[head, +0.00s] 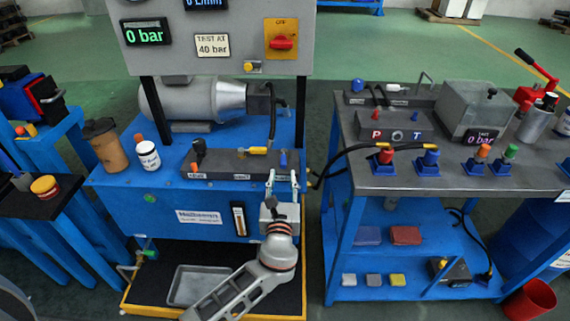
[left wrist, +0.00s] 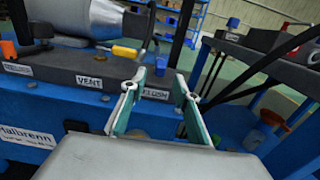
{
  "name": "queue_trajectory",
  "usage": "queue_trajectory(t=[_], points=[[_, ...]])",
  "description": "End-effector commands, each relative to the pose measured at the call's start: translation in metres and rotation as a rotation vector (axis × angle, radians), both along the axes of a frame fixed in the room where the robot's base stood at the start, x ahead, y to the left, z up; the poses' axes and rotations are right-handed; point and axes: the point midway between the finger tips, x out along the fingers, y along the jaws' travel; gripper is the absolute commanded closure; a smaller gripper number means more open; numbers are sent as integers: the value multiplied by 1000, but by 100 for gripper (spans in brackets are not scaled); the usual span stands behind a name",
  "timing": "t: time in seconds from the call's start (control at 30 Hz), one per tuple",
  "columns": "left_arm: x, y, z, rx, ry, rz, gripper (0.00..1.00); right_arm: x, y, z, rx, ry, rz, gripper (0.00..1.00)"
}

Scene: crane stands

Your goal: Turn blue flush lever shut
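The blue flush lever (head: 283,158) stands upright at the right end of the dark valve block (head: 222,163) on the blue bench. In the left wrist view the lever (left wrist: 160,67) shows just beyond the gap between my fingertips, above a partly hidden label ending in "USH". My left gripper (head: 283,174) is in front of the lever, below it in the head view. Its two fingers are apart with nothing between them, as the left wrist view (left wrist: 156,84) also shows. I cannot tell whether a fingertip touches the block. My right gripper is not in view.
A yellow-handled lever (head: 256,150) and an orange lever (head: 197,148) stand left of the blue one. A black hose (head: 273,118) runs down behind the block. A grey-topped cart (head: 385,178) with hoses stands to the right. The gauge panel (head: 215,50) overhangs the bench.

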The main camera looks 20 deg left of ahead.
Motion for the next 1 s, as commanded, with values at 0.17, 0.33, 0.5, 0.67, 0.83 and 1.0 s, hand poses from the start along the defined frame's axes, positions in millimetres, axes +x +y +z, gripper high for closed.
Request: queue_trajectory(t=[0.17,0.33,0.5,0.67,0.83,1.0], points=[[20,6,0,4,-1,1,69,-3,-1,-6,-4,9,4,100],[45,13,-2,3,1,0,69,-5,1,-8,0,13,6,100],[64,19,-2,1,2,0,69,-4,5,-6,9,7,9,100],[72,21,0,0,1,0,69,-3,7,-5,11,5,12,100],[73,21,1,-1,1,-1,69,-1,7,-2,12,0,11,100],[73,21,1,-1,1,-1,93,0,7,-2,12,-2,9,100]])
